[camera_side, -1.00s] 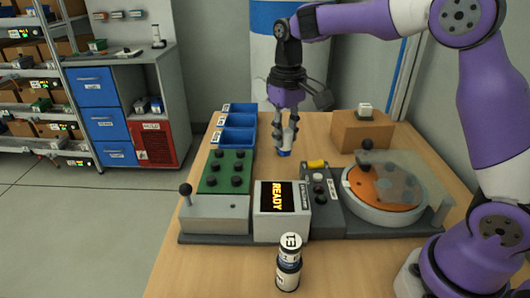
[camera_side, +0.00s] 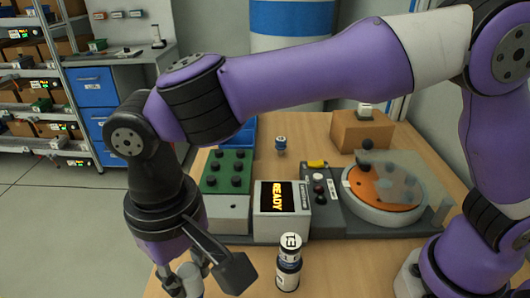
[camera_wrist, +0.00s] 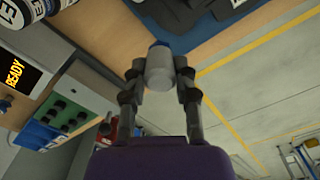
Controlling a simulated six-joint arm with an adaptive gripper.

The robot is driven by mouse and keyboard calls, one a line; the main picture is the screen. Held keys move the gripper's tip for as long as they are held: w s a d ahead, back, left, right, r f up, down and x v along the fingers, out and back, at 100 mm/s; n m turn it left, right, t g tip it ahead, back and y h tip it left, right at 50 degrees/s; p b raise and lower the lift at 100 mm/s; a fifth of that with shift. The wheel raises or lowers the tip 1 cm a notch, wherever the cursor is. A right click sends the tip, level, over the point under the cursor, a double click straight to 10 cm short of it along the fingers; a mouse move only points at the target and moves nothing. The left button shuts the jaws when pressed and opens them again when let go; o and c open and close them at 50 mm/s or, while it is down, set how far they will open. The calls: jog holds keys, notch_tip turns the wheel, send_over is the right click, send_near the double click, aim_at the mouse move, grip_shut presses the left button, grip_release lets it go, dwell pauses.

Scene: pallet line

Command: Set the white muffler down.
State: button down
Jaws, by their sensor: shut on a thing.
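My gripper (camera_wrist: 160,82) is shut on the white muffler (camera_wrist: 159,70), a pale cylinder with a blue end, seen between the two fingers in the wrist view. In the side view my gripper (camera_side: 188,280) hangs low at the front left of the table, cut by the bottom edge of the picture. The muffler is hard to make out there, and I cannot tell whether it touches anything.
A banded canister (camera_side: 289,262) stands right of my gripper, before the READY display box (camera_side: 282,210). A small blue-and-white cylinder (camera_side: 280,145) stands farther back on the wooden table (camera_side: 325,270). A green knobbed block (camera_side: 227,172) and an orange turntable (camera_side: 382,187) are behind.

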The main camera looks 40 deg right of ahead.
jog(key=w+d+f, duration=0.1)
jog(key=w, duration=0.1)
jog(key=w+f, duration=0.2)
jog(key=w, duration=0.1)
jog(key=w+d+f, duration=0.1)
jog(key=w, duration=0.1)
jog(key=shift+w+d+f, duration=0.25)
jog(key=shift+d+f, duration=0.1)
jog(key=shift+f, duration=2.05)
jog(key=shift+f, duration=0.1)
jog(key=c, duration=0.6)
grip_release()
